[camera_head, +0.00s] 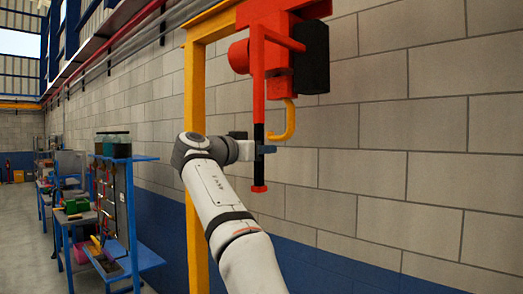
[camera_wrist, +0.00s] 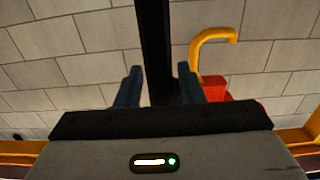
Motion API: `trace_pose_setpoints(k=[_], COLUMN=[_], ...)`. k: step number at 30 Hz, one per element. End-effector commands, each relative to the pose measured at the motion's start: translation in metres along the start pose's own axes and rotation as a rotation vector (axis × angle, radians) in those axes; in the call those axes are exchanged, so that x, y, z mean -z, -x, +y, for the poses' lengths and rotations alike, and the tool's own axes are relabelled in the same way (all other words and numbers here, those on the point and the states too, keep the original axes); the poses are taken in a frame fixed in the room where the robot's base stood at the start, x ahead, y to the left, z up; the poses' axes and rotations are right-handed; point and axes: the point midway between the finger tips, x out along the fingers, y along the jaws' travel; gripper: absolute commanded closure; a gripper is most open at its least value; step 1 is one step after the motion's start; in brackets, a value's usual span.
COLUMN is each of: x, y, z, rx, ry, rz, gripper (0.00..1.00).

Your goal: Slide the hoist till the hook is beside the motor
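The red hoist (camera_head: 270,28) hangs at the top of the head view, with a black box on its right. Its yellow hook (camera_head: 289,122) hangs below it and shows upper right of centre in the wrist view (camera_wrist: 202,40). A black pull bar (camera_head: 259,172) with a red foot hangs left of the hook. My gripper (camera_head: 264,149) is at the bar; in the wrist view its blue fingers (camera_wrist: 158,82) stand on both sides of it. Whether they press on the bar is unclear. I cannot surely pick out the motor.
A yellow post (camera_head: 194,90) and beam stand by the hoist, close to my arm. A block wall (camera_head: 400,150) is behind. Blue benches (camera_head: 140,258) with tools and a green item (camera_head: 75,206) line the wall at left. The floor (camera_head: 25,250) at far left is clear.

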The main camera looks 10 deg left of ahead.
Motion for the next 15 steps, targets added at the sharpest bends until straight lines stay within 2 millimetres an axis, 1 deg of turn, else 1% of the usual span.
trace_pose_setpoints(k=[1,3,10,13,15], x=[0.000,0.000,0.000,-0.001,-0.002], y=[0.002,0.002,0.005,0.014,0.025], z=[-0.001,-0.002,-0.002,-0.002,-0.002], rx=[0.003,0.004,0.007,0.008,0.009], ry=[0.000,0.000,-0.001,-0.002,-0.002], rz=[0.000,0.000,0.000,0.000,-0.001], gripper=[0.61,0.58,0.58,0.58,0.58])
